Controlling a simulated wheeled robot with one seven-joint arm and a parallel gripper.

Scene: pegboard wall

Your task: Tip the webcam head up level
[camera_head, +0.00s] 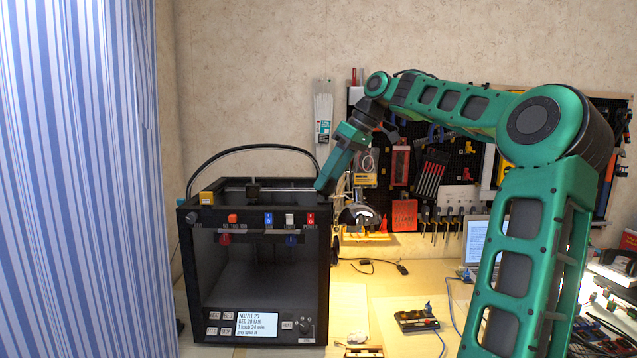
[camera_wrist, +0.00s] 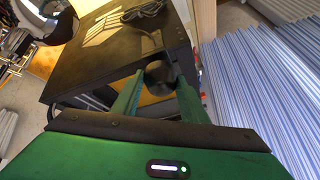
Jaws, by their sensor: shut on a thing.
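My gripper (camera_head: 323,186) reaches down to the top right corner of the black 3D printer (camera_head: 322,265). In the wrist view its two green fingers (camera_wrist: 157,88) stand on either side of a dark rounded thing, which looks like the webcam head (camera_wrist: 158,73), and are shut on it. It sits just at the edge of a dark flat surface. Its lens and its tilt cannot be made out. In the head view the webcam is hidden behind my gripper and cannot be told apart from the printer's corner.
The printer's top carries a yellow block (camera_head: 206,198) at its left and a looping black cable. A striped curtain (camera_head: 75,180) hangs at the left. A tool-filled pegboard (camera_head: 462,160) is behind my arm. The bench (camera_head: 385,285) holds a small electronics board (camera_head: 416,319) and a laptop (camera_head: 474,240).

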